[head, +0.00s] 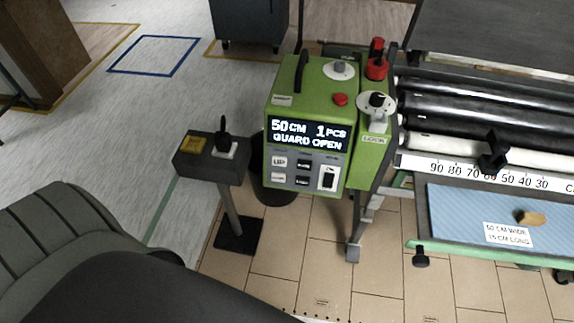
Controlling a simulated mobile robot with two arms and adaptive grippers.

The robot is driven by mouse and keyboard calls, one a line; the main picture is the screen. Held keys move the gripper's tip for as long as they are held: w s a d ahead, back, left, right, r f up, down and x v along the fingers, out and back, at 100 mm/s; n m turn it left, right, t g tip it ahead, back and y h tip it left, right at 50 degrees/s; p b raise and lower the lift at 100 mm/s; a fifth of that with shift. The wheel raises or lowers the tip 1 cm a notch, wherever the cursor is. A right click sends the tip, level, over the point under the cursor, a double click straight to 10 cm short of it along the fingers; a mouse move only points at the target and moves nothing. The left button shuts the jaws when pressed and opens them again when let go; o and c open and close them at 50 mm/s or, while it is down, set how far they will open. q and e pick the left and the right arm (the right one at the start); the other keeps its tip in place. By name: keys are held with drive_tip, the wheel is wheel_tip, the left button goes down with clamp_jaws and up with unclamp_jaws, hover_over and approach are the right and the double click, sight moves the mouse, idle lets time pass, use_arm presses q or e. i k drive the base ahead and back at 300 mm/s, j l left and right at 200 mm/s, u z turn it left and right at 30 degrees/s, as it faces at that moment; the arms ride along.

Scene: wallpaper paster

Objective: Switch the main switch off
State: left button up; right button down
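A green wallpaper-paster control unit (281,104) stands in the middle of the head view. Its lit display (308,134) reads "50CM 1PCS GUARD OPEN". A black rocker switch (328,178) in a white frame is at the lower right of its front panel, beside several small buttons. A red knob (377,60) stands on its top at the back right, and a black-and-white dial (377,102) is in front of it. I cannot tell for certain which of these is the main switch. Neither of my grippers is in view.
A dark pedestal box (207,172) with a black lever (223,139) stands left of the unit. To the right are rollers (490,115) and a blue mat (460,212) bearing a small tan block (530,217). A dark bin (249,20) stands behind. Floor at left is clear.

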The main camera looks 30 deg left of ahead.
sight(328, 182)
drive_tip(key=k+j, duration=0.1)
drive_tip(key=j, duration=1.55)
drive_tip(key=k, duration=0.05)
